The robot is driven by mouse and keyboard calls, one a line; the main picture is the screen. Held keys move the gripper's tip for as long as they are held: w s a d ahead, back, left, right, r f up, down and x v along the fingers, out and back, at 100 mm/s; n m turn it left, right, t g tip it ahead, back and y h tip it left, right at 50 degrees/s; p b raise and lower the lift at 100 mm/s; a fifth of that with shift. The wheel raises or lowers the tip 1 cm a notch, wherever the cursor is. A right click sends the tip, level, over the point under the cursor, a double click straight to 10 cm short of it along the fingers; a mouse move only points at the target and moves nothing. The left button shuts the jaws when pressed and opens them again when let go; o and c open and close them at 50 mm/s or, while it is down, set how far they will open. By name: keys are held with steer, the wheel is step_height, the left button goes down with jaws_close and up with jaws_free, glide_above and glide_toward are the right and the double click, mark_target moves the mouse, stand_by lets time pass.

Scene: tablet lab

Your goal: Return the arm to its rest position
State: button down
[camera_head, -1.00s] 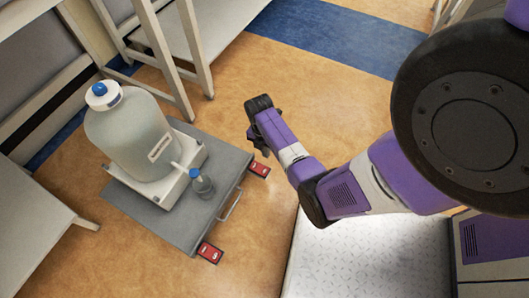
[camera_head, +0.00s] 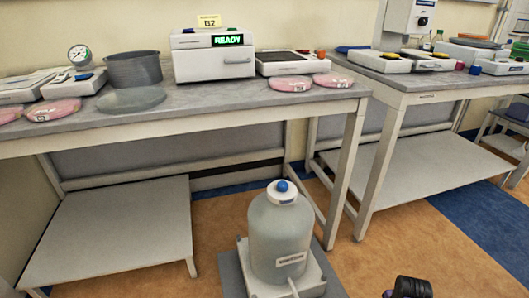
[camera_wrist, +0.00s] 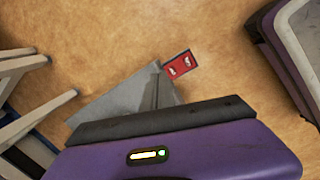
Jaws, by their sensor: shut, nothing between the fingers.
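My gripper (camera_wrist: 155,90) shows in the wrist view as a purple body with a black front edge. Its narrow dark fingers are together, with nothing seen between them. It points down over the floor, above a grey platform (camera_wrist: 112,104) with a red corner piece (camera_wrist: 180,66). In the head view only a black end part of my arm (camera_head: 411,287) shows at the bottom edge, right of the large bottle. The rest of my arm is out of that view.
A large grey bottle (camera_head: 279,235) with a blue cap stands on a white base on a low grey platform (camera_head: 232,275). Behind it, a bench (camera_head: 205,104) holds instruments and pink discs. Another bench (camera_head: 440,84) stands at the right. Open floor (camera_head: 458,262) lies at the lower right.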

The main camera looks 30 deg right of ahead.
steer(key=w+d+r+m+t+h, duration=0.1)
steer(key=w+r+m+t+h, duration=0.3)
steer(key=w+r+m, duration=0.15)
steer(key=a+r+m+t+h, duration=0.2)
steer(key=a+r+m+t, duration=0.4)
steer(key=a+r, duration=0.5)
steer(key=s+a+r+m+t+y, duration=0.1)
steer(key=s+a+r+t+y, duration=0.2)
steer(key=a+r, duration=0.55)
steer(key=s+a+r+m+t, duration=0.1)
steer(key=s+a+r+t, duration=0.2)
steer(key=s+a+r, duration=0.45)
steer(key=s+a+r+n+g+y, duration=0.2)
steer(key=s+a+y, duration=0.2)
steer(key=s+a, duration=0.35)
step_height(320, 180, up, 24)
steer(key=p, duration=2.4)
steer(key=shift+w, duration=0.4)
